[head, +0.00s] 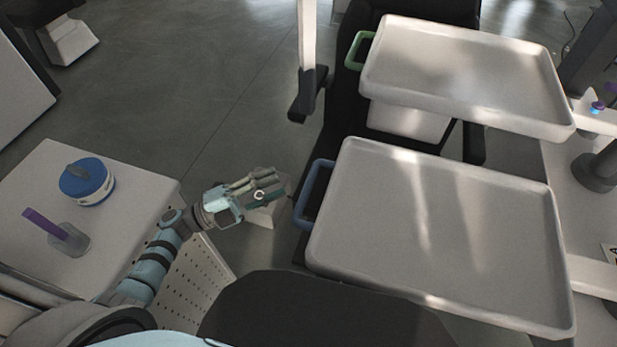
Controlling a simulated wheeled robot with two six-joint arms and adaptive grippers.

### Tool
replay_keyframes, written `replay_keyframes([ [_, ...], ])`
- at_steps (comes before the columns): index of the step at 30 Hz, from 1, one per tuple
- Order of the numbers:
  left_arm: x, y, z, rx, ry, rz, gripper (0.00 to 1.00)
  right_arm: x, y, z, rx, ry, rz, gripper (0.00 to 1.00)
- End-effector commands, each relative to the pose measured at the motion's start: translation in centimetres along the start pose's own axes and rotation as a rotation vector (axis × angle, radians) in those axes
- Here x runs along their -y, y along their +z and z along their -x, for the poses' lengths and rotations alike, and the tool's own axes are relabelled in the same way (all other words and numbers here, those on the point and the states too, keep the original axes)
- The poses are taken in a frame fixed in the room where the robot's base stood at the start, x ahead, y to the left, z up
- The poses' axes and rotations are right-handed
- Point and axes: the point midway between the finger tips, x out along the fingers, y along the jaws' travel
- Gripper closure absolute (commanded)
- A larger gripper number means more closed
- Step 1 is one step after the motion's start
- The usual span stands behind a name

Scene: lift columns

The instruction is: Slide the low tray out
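Two empty pale trays with raised rims show in the head view. The near tray (440,235) has a blue handle (314,194) on its left side. The far tray (460,70) has a green handle (358,49) on its left side. I cannot tell for certain from this view which tray is lower. My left gripper (274,186) is to the left of the blue handle, apart from it, with its fingers pointing right. Its fingers look spread and hold nothing. My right gripper is not in view.
A white cabinet (120,165) at left bears a blue-lidded round container (87,180) and a purple-handled item (60,234). A small pale box-like shape (268,214) shows below my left gripper. A white post (307,40) with a dark foot stands left of the far tray. Grey floor (215,90) is open at upper left.

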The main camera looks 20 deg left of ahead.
Motion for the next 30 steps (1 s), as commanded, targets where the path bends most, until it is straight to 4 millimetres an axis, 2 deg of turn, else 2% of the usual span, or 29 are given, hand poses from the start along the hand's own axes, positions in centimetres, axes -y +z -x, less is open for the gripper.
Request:
replay_keyframes([
  [1, 1.6, -2.1, -0.5, -0.125, 0.029, -0.082, 0.65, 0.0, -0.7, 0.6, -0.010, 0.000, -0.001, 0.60],
  [2, 2.0, -3.1, -0.7, -0.183, 0.045, -0.115, 0.65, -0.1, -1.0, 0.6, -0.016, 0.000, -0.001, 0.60],
  [5, 2.2, -4.8, -1.6, -0.266, 0.066, -0.160, 0.65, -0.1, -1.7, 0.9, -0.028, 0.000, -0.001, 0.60],
  [12, 1.8, -6.0, -6.2, -0.264, 0.063, -0.156, 0.65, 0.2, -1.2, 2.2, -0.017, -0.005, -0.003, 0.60],
  [15, 1.6, -6.2, -7.3, -0.262, 0.065, -0.155, 0.65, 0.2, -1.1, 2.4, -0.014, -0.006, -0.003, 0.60],
  [23, 1.4, -6.2, -7.7, -0.260, 0.065, -0.154, 0.65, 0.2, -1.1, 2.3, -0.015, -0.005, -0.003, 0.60],
  [27, 1.4, -6.2, -7.7, -0.260, 0.065, -0.153, 0.88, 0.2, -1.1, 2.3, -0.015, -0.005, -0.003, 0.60],
  [30, 1.4, -6.2, -7.7, -0.260, 0.065, -0.153, 1.00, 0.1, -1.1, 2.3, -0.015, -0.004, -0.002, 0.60],
])
